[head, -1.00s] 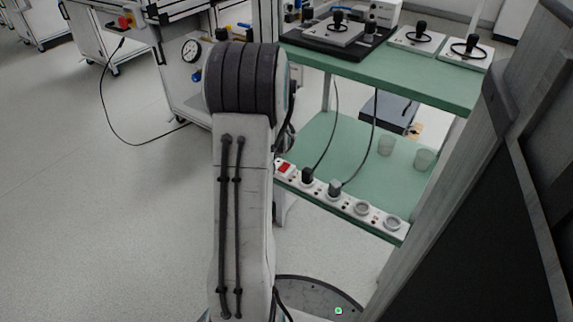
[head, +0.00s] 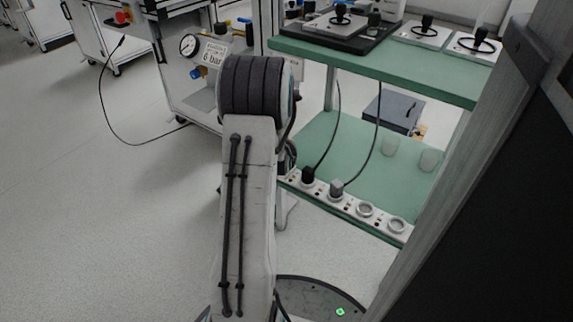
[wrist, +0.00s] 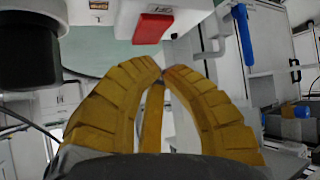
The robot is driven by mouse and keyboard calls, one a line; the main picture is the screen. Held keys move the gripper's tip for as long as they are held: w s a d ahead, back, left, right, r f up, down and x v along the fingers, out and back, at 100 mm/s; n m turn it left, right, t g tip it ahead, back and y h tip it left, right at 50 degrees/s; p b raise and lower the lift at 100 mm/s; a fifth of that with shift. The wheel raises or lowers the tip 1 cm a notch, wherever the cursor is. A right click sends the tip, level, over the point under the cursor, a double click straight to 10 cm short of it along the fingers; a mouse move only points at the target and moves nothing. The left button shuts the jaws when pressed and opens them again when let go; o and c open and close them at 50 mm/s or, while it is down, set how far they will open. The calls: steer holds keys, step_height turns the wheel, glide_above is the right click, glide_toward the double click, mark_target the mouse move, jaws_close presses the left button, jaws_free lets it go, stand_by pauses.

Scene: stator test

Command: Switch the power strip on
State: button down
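The power strip (head: 350,205) is white and runs along the front edge of the lower green shelf, with a dark plug (head: 308,175) and a grey plug (head: 336,188) in it. In the head view my arm hides its switch end. In the wrist view the red rocker switch (wrist: 152,28) sits on the white strip housing (wrist: 190,12), near the top centre. My gripper (wrist: 161,73) has yellow fingers with their tips together, empty, just below the switch in the picture and apart from it. I cannot tell whether the switch is lit.
The upper green shelf (head: 400,68) carries black-knobbed devices. Two clear cups (head: 429,160) stand on the lower shelf (head: 350,140). Cables hang down to the plugs. A dark plug (wrist: 30,50) is close at the left in the wrist view. A grey post and dark panel stand at the right.

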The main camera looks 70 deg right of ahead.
steer(key=shift+f, duration=0.25)
stand_by(1.4)
steer(key=shift+f, duration=0.25)
steer(key=shift+d+f, duration=0.1)
steer(key=shift+f, duration=0.2)
stand_by(0.8)
steer(key=shift+r, duration=0.2)
steer(key=shift+r+p, duration=0.35)
steer(key=shift+r, duration=0.2)
stand_by(0.3)
steer(key=shift+a+r+p, duration=0.2)
steer(key=shift+r+p, duration=0.65)
steer(key=shift+r, duration=0.5)
steer(key=shift+a+r, duration=0.2)
steer(key=shift+r, duration=0.95)
